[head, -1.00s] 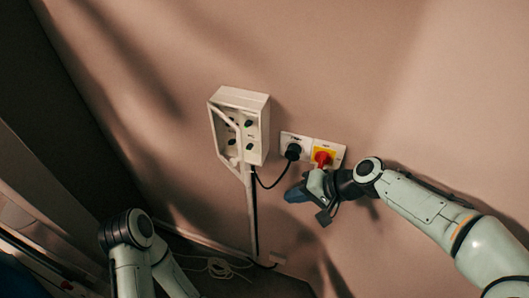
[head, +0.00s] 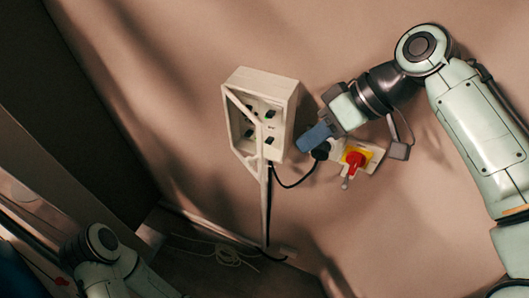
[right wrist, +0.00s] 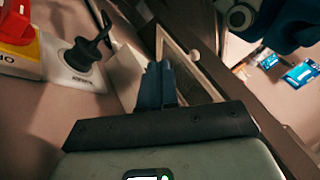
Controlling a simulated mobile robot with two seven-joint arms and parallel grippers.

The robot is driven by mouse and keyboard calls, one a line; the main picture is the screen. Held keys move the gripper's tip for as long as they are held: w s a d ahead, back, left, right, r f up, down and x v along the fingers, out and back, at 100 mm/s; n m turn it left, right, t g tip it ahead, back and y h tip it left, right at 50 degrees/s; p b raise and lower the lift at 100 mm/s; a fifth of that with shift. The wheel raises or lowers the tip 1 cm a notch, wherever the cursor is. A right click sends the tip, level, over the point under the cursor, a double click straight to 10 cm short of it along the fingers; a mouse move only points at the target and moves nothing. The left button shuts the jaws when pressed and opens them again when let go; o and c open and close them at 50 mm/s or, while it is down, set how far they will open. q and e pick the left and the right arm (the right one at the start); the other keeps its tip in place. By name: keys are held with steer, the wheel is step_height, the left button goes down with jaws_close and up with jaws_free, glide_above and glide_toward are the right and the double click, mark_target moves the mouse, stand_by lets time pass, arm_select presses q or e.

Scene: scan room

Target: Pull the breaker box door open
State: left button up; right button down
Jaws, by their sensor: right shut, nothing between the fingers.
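The white breaker box (head: 289,108) is on the wall in the middle of the head view, with several dark switches inside. Its thin-framed door (head: 245,106) appears to stand partly out from the left side, with the switches visible through it. In the right wrist view the door frame (right wrist: 179,42) lies just beyond my fingers, with a small round knob (right wrist: 195,55) on it. My right gripper (head: 312,138) is shut and empty, just right of the box's lower right side. Its blue fingers (right wrist: 159,72) also show in the right wrist view. My left gripper is out of view.
A black plug (head: 321,151) with a cable and a red switch on a yellow plate (head: 357,158) are right beside and below my right gripper. A conduit (head: 265,215) runs down from the box. Loose cable (head: 228,256) lies on the floor.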

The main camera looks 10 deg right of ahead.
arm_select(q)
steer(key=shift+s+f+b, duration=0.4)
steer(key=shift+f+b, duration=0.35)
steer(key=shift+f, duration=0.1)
arm_select(e)
steer(key=x, duration=1)
